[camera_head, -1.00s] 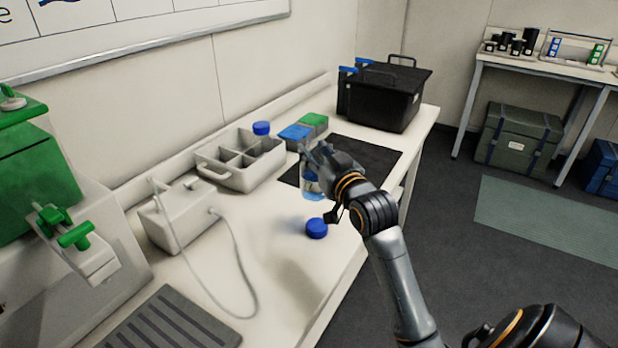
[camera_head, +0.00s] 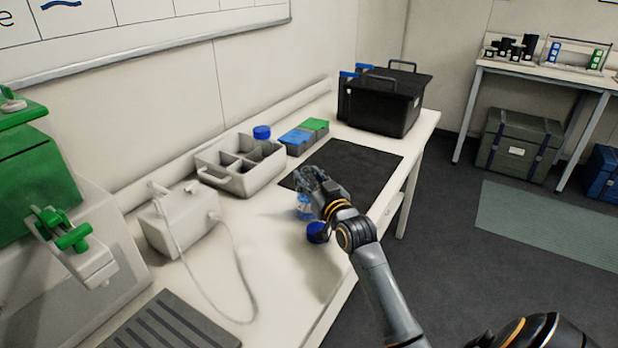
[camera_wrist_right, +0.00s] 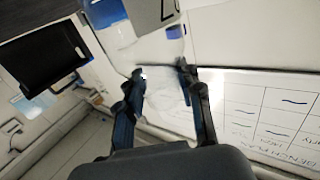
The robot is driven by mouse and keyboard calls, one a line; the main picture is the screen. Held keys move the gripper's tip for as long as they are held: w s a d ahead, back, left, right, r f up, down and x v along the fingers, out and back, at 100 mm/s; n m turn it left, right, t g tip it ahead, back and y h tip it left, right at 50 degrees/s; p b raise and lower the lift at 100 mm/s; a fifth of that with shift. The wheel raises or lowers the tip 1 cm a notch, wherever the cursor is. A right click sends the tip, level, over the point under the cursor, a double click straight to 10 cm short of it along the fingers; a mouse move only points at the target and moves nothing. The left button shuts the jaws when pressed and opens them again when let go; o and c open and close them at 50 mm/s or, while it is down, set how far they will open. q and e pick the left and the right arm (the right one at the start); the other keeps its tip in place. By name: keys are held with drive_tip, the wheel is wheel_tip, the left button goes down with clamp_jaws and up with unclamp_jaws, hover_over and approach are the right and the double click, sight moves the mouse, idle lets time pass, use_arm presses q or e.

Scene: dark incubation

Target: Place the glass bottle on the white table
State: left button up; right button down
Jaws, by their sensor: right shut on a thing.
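My right gripper (camera_head: 312,182) is shut on the clear glass bottle (camera_head: 304,208), which shows some blue in its lower part. The bottle is partly hidden by the fingers, near the front left edge of the black mat. In the right wrist view, the fingers (camera_wrist_right: 163,82) stand on either side of the see-through bottle (camera_wrist_right: 166,92). I cannot tell whether its base touches the white table (camera_head: 275,255). A round blue cap (camera_head: 317,232) shows just in front of the bottle, partly behind my wrist. My left gripper is not in view.
The black mat (camera_head: 355,165) lies to the right. A grey divided caddy (camera_head: 235,180), blue and green boxes (camera_head: 298,138) and a black bin (camera_head: 385,108) stand along the back. A white device (camera_head: 180,222) with a cable is at left.

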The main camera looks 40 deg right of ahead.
drive_tip(key=c, duration=0.9)
unclamp_jaws()
drive_tip(key=shift+f, duration=0.1)
drive_tip(key=shift+o, duration=0.2)
drive_tip(key=shift+r, duration=0.2)
drive_tip(key=s+a, duration=0.2)
drive_tip(key=s, duration=0.9)
drive_tip(key=shift+s+a, duration=0.2)
drive_tip(key=shift+s, duration=0.2)
drive_tip(key=shift+f, duration=0.1)
